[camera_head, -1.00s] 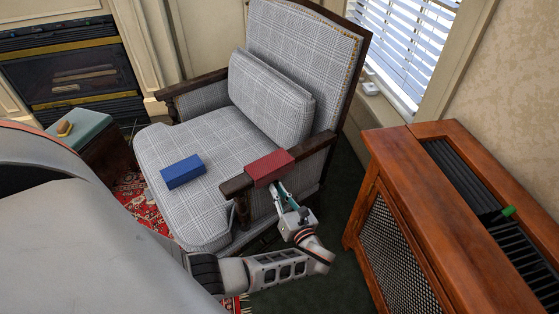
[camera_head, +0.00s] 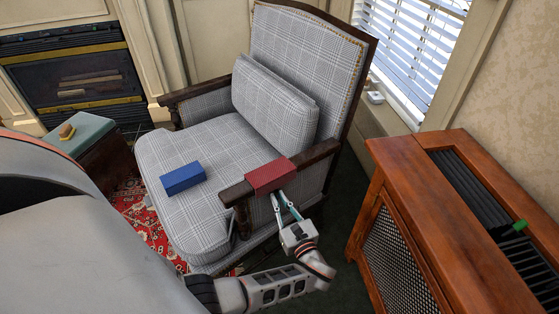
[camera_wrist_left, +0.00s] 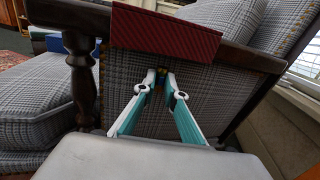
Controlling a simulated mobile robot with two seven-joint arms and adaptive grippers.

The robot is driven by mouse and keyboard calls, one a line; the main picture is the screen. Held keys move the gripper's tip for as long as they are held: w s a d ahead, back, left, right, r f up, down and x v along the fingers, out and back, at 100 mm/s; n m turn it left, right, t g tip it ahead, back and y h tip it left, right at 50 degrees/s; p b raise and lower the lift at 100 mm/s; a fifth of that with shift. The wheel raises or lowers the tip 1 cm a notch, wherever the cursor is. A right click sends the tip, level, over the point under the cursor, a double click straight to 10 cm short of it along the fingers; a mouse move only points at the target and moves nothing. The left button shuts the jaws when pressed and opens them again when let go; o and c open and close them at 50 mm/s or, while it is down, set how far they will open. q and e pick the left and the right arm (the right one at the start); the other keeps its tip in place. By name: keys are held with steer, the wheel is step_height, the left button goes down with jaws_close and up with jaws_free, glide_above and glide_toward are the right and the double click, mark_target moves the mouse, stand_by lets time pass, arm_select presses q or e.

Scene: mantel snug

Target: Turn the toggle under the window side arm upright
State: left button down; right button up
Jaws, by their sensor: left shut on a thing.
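The plaid armchair's window side arm (camera_head: 318,153) is dark wood, with a red block (camera_head: 270,176) lying across it. My left gripper (camera_head: 280,196) is below that arm, against the chair's side. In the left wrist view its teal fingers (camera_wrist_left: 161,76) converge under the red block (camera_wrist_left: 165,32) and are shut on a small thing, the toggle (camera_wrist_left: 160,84). My right gripper is not in view.
A blue block (camera_head: 184,179) lies on the seat. A wooden cabinet (camera_head: 419,179) with a mesh side stands to the right, a green-topped stool (camera_head: 85,134) to the left. A dark gap of floor lies between chair and cabinet.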

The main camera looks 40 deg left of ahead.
arm_select(q)
steer(key=c, duration=2.1)
jaws_free()
steer(key=v, duration=0.7)
steer(key=shift+s+d, duration=0.15)
steer(key=shift+d, duration=0.1)
